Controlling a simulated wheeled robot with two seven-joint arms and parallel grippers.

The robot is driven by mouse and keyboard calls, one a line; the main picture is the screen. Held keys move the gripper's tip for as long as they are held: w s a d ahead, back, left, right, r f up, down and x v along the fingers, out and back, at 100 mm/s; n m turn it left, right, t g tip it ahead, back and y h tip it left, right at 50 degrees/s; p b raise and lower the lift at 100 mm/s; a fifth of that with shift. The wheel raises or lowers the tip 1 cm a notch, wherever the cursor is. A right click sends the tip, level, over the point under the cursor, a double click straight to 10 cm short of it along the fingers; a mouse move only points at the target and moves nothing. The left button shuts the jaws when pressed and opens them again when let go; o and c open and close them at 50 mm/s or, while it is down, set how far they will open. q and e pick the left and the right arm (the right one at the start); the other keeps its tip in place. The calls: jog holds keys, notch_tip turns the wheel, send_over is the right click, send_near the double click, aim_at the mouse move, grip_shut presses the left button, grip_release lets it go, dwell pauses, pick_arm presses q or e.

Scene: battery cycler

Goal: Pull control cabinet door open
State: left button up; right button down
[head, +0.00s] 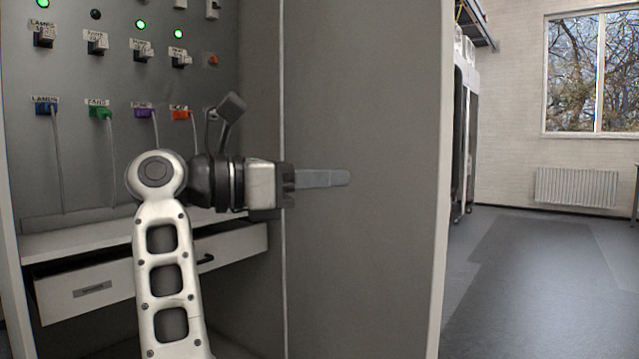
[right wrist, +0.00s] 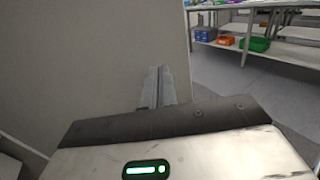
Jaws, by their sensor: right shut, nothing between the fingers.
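The control cabinet door (head: 375,130) stands swung open to the right of the cabinet interior in the head view, its inner grey face toward me. My right gripper (head: 345,178) is shut and empty, its fingers pointing right in front of the door's inner face. I cannot tell whether the fingers touch it. In the right wrist view the shut fingers (right wrist: 157,80) are beside the grey door panel (right wrist: 90,60). The cabinet's back panel (head: 120,70) carries switches, lit green lamps and coloured plugs with cables. My left gripper is not in view.
A drawer (head: 90,290) under the cabinet shelf sticks out partly open, behind my right arm. Free floor (head: 540,270) lies right of the door, with a radiator (head: 577,187) at the far wall. The right wrist view shows a workbench (right wrist: 275,55) with coloured bins.

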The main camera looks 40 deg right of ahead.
aim_at(412, 174)
jog(key=b+x, duration=0.1)
jog(key=x, duration=0.8)
jog(key=shift+s+d+f, duration=0.1)
jog(key=shift+s+d, duration=0.1)
jog(key=shift+d, duration=0.25)
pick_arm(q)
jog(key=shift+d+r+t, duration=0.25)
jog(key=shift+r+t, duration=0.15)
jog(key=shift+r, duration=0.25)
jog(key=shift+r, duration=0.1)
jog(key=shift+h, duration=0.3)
